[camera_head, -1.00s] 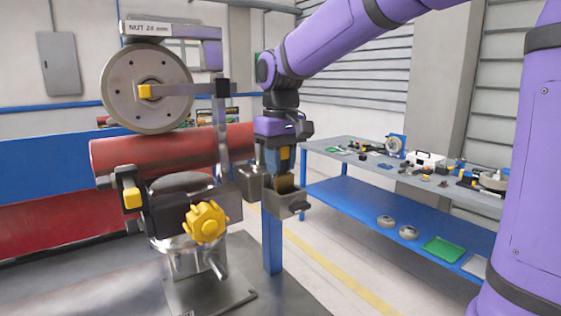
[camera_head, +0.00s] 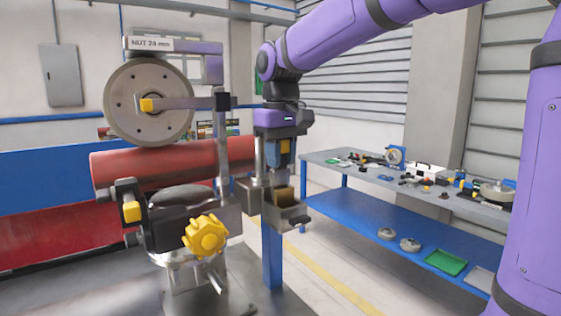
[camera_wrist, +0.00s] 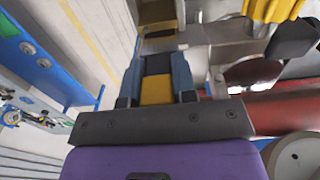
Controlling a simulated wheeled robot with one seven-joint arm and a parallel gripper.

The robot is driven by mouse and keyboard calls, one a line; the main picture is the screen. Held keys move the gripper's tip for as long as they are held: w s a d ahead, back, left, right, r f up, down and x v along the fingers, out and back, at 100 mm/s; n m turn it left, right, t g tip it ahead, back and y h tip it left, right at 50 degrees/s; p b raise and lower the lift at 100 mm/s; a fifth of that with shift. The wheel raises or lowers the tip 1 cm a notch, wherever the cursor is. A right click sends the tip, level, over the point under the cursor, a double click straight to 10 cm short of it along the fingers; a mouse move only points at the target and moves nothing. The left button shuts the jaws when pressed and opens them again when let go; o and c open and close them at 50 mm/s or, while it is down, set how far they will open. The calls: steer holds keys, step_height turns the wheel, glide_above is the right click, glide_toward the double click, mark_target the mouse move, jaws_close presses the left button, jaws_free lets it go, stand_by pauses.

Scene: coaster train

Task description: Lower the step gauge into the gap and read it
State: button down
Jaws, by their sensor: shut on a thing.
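My gripper (camera_head: 279,160) points down, shut on a yellow-and-dark piece (camera_wrist: 156,90), seemingly the step gauge; its lower end is hard to make out. It also shows yellow in the head view (camera_head: 285,147). The gripper is above a small grey metal holder (camera_head: 286,214) with an ochre inside. A grey wheel (camera_head: 148,100) stands left of my gripper, just above the red tube rail (camera_head: 120,168). A lower assembly with a yellow knob (camera_head: 205,236) sits below the rail. I cannot clearly see the gap.
A label plate reading "NUT 24 mm" (camera_head: 149,44) is above the wheel. A grey upright (camera_head: 222,150) stands between wheel and gripper. A workbench (camera_head: 335,163) with tools is on the right, with a blue lower shelf (camera_head: 375,220). Open floor lies between.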

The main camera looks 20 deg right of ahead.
steer(key=shift+r, duration=4)
